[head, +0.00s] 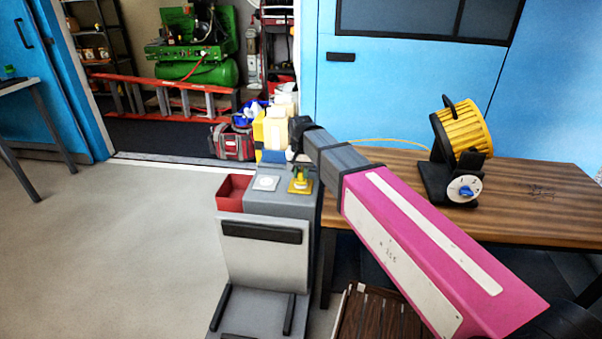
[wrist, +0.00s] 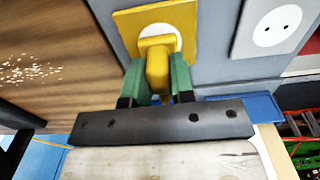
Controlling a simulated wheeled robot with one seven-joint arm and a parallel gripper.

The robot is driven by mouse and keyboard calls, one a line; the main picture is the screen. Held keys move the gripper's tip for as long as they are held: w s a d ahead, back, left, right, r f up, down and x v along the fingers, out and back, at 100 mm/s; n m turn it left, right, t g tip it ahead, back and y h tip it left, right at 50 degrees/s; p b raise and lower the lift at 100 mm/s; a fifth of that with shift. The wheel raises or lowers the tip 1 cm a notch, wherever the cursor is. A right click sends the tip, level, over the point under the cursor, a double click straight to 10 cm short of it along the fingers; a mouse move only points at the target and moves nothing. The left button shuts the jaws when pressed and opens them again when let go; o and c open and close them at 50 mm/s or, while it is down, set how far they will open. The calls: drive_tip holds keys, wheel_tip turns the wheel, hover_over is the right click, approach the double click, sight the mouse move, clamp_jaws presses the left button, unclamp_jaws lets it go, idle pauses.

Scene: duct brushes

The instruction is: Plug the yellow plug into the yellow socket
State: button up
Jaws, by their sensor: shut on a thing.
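The yellow plug (wrist: 157,72) is between the green fingertips of my gripper (wrist: 158,78), which is shut on it. The yellow socket (wrist: 124,27) is a square yellow plate with a round white face, set on a grey top. The plug's far end lies over the white face in the wrist view; I cannot tell how deep it sits. In the head view the yellow socket (head: 291,188) is on the grey unit, below the end of my arm. The fingers are too small to make out there.
A white socket (wrist: 268,30) sits beside the yellow one; it also shows in the head view (head: 265,183). A red bin (head: 232,194) is on the unit's left. A wooden table (head: 530,190) on the right carries a yellow heater (head: 462,130) with a dial. The floor at left is clear.

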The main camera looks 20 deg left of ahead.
sight(301, 170)
drive_tip(key=shift+f, duration=0.6)
idle(0.5)
drive_tip(key=o, duration=1)
drive_tip(key=shift+c, duration=0.2)
drive_tip(key=shift+r, duration=0.1)
wheel_tip(301, 170, up, 11)
drive_tip(key=shift+f, duration=0.15)
